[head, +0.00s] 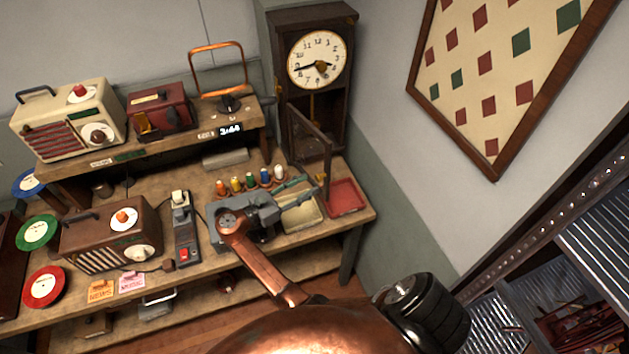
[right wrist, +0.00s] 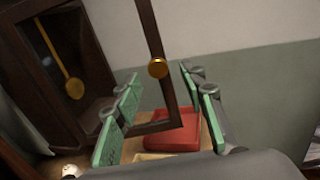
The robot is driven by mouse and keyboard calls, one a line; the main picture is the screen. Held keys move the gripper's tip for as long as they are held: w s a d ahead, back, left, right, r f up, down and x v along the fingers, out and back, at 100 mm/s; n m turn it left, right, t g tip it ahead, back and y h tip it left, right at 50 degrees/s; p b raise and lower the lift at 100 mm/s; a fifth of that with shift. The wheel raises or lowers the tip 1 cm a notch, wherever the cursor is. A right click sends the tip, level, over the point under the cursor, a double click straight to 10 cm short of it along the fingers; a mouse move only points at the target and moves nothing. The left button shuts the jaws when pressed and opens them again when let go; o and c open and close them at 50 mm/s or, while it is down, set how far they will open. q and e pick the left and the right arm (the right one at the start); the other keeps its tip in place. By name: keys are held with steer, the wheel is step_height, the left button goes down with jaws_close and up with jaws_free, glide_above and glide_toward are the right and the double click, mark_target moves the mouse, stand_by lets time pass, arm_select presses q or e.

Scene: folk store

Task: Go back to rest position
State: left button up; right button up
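My right gripper (head: 303,190) is over the right end of the workbench, just in front of the wall clock's open glass door (head: 309,140). In the right wrist view my right gripper (right wrist: 157,90) has its green-padded fingers spread apart with nothing clamped between them. The clock door (right wrist: 158,112), with its round brass knob (right wrist: 158,68), shows beyond and between the fingers. The tall dark clock (head: 282,100) stands against the wall, its pendulum (right wrist: 74,88) visible inside. My left gripper is not in view.
A red tray (head: 346,197) and a cream tray (head: 302,218) lie under and beside my right gripper. Several thread spools (head: 250,183) stand behind it. Radios (head: 112,238) fill the bench's left side.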

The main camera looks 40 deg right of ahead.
steer(key=shift+a, duration=1.05)
